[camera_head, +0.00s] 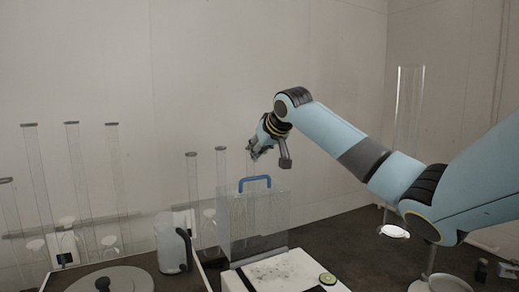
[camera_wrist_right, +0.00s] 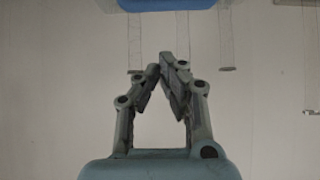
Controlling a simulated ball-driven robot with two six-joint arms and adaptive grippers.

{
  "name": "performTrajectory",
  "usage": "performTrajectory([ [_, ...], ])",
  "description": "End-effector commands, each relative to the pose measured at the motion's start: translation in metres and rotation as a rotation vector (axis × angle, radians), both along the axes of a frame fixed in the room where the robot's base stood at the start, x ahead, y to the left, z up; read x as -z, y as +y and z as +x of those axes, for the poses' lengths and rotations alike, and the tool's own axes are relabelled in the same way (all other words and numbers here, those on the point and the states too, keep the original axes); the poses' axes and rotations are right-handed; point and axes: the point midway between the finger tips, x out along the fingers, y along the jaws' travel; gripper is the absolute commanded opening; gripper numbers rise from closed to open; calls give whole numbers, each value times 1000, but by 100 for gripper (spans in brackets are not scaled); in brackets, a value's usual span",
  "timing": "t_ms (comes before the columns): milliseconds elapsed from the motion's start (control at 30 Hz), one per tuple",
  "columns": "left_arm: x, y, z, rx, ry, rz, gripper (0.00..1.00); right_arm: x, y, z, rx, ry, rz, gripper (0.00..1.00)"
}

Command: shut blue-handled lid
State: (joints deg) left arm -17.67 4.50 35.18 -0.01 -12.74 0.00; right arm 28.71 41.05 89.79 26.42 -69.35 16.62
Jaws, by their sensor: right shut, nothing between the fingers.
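The blue-handled lid (camera_head: 240,220) is a clear panel standing raised, roughly upright, at the back of a white machine (camera_head: 290,268). Its blue handle (camera_head: 255,178) is at the top edge. My right gripper (camera_head: 252,153) is in the air above the handle and apart from it in the head view. In the right wrist view the gripper (camera_wrist_right: 160,65) has its fingertips together with nothing between them. A blue piece, apparently the handle (camera_wrist_right: 165,5), is cut off at the top of that view. My left gripper is not in view.
A grey kettle-like jug (camera_head: 170,245) and a round grey lid with a dark knob (camera_head: 112,280) stand left of the machine. Several tall glass tubes stand along the back wall.

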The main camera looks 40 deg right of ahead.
Motion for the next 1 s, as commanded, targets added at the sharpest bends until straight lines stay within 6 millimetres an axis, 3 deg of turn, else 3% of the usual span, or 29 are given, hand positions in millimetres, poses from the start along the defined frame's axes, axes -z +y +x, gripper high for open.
performTrajectory([
  [167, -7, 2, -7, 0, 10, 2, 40, 21, -7, 26, 0, 1, 6, 0],
  [333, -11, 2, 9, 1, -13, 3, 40, 38, -13, 46, 0, 1, 3, 0],
  [567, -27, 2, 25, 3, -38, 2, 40, 43, -6, 19, -2, 3, -4, 0],
  [1000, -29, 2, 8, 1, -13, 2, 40, 47, -2, 7, -1, 1, 0, 0],
])
